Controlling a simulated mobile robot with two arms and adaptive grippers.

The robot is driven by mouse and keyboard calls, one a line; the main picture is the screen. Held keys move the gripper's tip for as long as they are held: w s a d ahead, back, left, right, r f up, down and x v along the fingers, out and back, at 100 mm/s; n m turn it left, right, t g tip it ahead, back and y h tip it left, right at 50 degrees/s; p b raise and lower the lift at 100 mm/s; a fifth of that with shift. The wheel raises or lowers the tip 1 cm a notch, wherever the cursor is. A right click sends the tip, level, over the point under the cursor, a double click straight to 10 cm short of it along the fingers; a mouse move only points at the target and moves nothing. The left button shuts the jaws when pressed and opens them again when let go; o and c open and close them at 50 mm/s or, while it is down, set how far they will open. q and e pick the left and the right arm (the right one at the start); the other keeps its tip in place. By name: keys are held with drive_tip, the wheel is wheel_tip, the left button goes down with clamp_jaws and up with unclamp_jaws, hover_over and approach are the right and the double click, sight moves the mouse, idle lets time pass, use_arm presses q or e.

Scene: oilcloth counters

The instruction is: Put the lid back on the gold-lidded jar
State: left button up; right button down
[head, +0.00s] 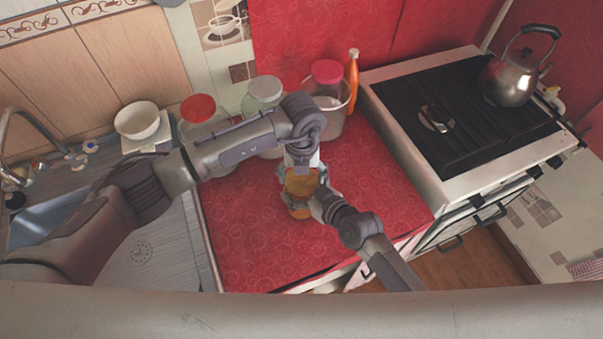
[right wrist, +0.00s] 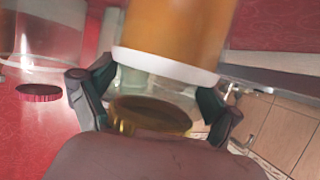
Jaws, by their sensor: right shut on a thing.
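The jar (head: 300,186), with amber contents, stands on the red counter under my left gripper. In the right wrist view its amber part (right wrist: 175,28) fills the upper middle, above a pale band and clear glass. A round gold lid or rim (right wrist: 150,116) shows between my right fingers; I cannot tell whether it is seated on the jar. My right gripper (head: 320,197) is shut on the jar from the right, and its fingers flank the glass in the wrist view (right wrist: 155,98). My left gripper (head: 302,164) points down over the jar top; its hold is unclear.
Clear canisters with red (head: 198,107), pale (head: 265,88) and pink (head: 327,71) lids stand behind, near an orange bottle (head: 352,78). The stove (head: 450,115) with a kettle (head: 512,78) is right. The sink (head: 50,215) is left. The counter's front left is clear.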

use_arm(q)
drive_tip(key=c, duration=0.7)
drive_tip(key=m, duration=0.3)
drive_tip(key=o, duration=1.2)
drive_tip(key=shift+r, duration=0.1)
drive_tip(key=shift+r, duration=2.2)
